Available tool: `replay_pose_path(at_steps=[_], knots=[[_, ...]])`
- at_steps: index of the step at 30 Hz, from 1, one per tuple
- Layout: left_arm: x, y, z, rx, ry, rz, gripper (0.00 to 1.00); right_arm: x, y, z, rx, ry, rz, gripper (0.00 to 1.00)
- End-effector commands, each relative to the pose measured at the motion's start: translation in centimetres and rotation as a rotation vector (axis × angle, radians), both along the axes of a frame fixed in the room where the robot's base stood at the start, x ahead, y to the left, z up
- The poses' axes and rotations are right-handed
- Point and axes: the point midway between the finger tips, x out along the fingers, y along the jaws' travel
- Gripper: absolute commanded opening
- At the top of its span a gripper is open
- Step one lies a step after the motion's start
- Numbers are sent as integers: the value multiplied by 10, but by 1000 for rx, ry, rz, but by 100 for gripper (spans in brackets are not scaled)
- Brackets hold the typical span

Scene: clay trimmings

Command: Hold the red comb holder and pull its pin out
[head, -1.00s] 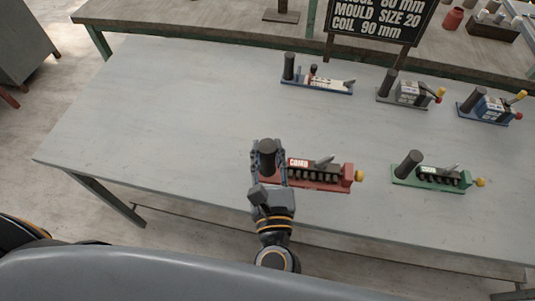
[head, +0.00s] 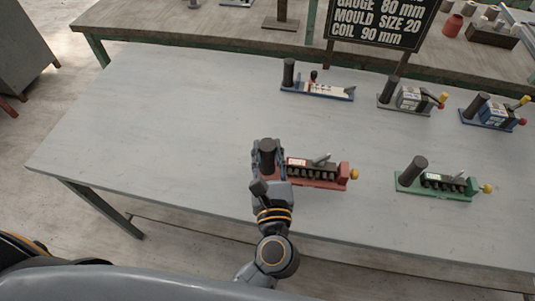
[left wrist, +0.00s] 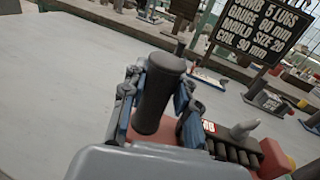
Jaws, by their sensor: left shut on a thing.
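The red comb holder (head: 327,186) stands on the grey table, with a white-lettered label, a dark row of comb lugs and a grey lever on top. A yellow knob (head: 354,174), which looks like the pin's head, sticks out of its right end block; it also shows in the left wrist view (left wrist: 291,161). My left gripper (head: 267,150) is shut on the holder's upright dark post (left wrist: 157,95), one finger on each side. The post's foot is partly hidden by my gripper. My right gripper is in neither view.
A green holder (head: 438,190) with its own yellow knob stands to the right. Blue-based (head: 488,112), grey (head: 405,103) and white-and-blue (head: 318,91) devices stand behind. A black sign (head: 380,22) rises at the back. The table's left half is clear.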

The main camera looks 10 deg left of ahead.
Motion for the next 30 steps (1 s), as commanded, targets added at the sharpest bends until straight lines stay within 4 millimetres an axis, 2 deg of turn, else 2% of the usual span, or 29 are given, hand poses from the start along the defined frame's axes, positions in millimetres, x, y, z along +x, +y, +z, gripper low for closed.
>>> replay_pose_path(at_steps=[30], knots=[[44, 8, -39, -2, -4, 0, 0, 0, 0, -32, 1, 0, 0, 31]])
